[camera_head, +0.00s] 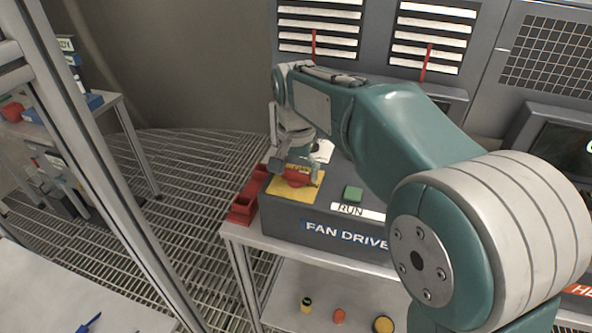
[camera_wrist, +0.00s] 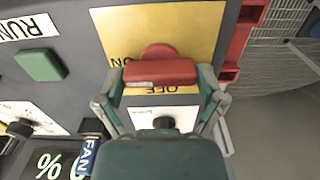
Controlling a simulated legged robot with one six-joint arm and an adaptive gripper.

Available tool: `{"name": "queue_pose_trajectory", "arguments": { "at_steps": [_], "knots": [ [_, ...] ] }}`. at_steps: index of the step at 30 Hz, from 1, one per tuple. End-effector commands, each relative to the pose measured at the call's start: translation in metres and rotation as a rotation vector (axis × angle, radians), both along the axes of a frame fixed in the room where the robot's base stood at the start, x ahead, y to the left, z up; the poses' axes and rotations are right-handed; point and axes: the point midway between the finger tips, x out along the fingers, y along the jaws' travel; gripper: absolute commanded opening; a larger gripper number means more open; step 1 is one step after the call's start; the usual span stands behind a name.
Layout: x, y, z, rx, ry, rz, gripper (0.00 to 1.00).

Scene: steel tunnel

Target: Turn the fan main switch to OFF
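The fan main switch has a red handle (camera_wrist: 160,72) on a yellow plate (camera_wrist: 190,30). The plate is marked ON and OFF, upside down in the wrist view. The handle lies crosswise in that view, with OFF just below it and ON partly covered at its upper left. My gripper (camera_wrist: 160,75) is spread wide, one finger at each end of the handle; I cannot tell whether they touch it. In the head view my gripper (camera_head: 292,160) reaches down over the red handle (camera_head: 297,179) on the yellow plate (camera_head: 305,192), hiding part of it.
A green button (camera_head: 353,193) with a RUN label sits right of the switch on the FAN DRIVE box (camera_head: 325,217). Red bins (camera_head: 243,207) stand along the box's left side. Several small parts lie on the shelf below. A metal post (camera_head: 110,170) stands left.

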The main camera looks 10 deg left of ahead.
Motion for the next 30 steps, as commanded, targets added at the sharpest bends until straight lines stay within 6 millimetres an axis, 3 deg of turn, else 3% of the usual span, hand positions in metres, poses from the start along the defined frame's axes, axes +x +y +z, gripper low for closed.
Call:
{"name": "queue_pose_trajectory", "arguments": {
  "at_steps": [14,30],
  "knots": [
    [-0.0001,0.0018,0.0006,0.005,-0.002,0.145,0.41],
    [0.0001,0.0019,0.0013,0.006,-0.003,0.638,0.41]
  ]
}}
